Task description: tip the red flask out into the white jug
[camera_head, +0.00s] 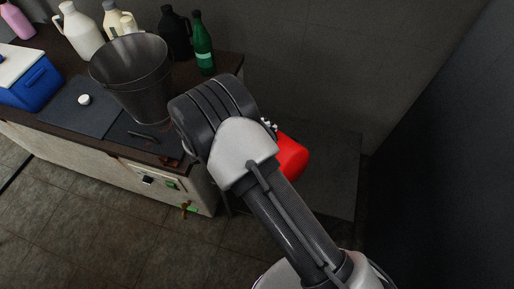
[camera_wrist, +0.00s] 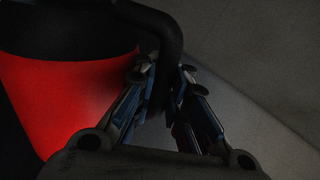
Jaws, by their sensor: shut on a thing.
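The red flask (camera_head: 292,157) shows in the head view just right of my wrist, partly hidden behind my arm. In the wrist view its red body (camera_wrist: 60,95) fills the left side, with a dark band above and a black handle (camera_wrist: 172,45). My gripper (camera_wrist: 165,85) is shut on that handle. The flask is off the counter, to its right; its exact tilt and mouth cannot be told. A white jug (camera_head: 81,34) with a handle stands at the back left of the counter, apart from the flask.
A large metal bucket (camera_head: 133,75) stands on the counter (camera_head: 222,68) between the jug and my arm. A cream container (camera_head: 114,20), a black jug (camera_head: 174,36) and a green bottle (camera_head: 203,47) line the back. A blue cooler (camera_head: 35,88) is at left. Walls close the right side.

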